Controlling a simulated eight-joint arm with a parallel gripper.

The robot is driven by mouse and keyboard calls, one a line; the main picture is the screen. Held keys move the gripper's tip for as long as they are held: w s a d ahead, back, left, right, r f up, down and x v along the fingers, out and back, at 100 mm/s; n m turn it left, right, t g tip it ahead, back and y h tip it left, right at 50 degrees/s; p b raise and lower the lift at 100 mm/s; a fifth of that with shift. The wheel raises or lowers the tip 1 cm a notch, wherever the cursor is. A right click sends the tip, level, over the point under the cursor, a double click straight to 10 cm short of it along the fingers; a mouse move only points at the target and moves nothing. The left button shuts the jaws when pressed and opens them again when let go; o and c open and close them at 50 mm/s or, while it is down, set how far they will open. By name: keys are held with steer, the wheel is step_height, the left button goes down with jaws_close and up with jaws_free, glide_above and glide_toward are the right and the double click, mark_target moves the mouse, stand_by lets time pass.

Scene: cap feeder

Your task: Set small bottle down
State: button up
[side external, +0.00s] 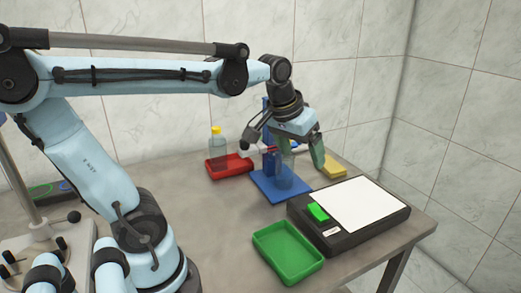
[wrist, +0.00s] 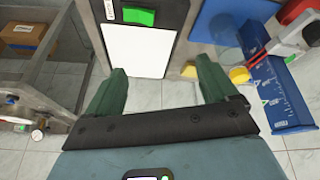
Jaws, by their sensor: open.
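A clear, see-through bottle-like shape (side external: 286,176) stands upright on the blue stand's base plate (side external: 268,188) in the side view; its outline is faint. My gripper (side external: 301,162) is above and beside it, with green fingers spread apart. In the wrist view my gripper (wrist: 160,68) is open, with nothing visible between the fingers but the scale's edge and the floor. Another clear bottle (side external: 217,152) with a yellow cap stands on the red tray (side external: 232,169).
A black scale (side external: 310,228) with a white plate and green display stands at right. A green tray (side external: 288,252) lies in front of it. A yellow tray (side external: 334,169) lies behind my gripper. The blue stand's graduated column (wrist: 283,95) rises at right in the wrist view.

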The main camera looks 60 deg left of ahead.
steer(key=s+d+f+m+t, duration=0.2)
steer(key=s+d+f+m, duration=0.1)
steer(key=s+d+f, duration=0.2)
steer(key=shift+d+f+m+h, duration=0.3)
steer(key=shift+d+m+h, duration=0.1)
steer(key=shift+o, duration=0.5)
steer(key=shift+o, duration=0.8)
steer(key=shift+w+a+r, duration=0.1)
steer(key=shift+a+r, duration=0.1)
steer(key=w+a+r+n+g+y, duration=0.2)
steer(key=a+r+n+g, duration=0.1)
steer(key=a+r+n, duration=1.25)
steer(key=w+a+f+n, duration=0.2)
steer(key=w+f+n, duration=0.1)
steer(key=f, duration=0.8)
steer(key=shift+a, duration=0.4)
steer(key=shift+r, duration=0.15)
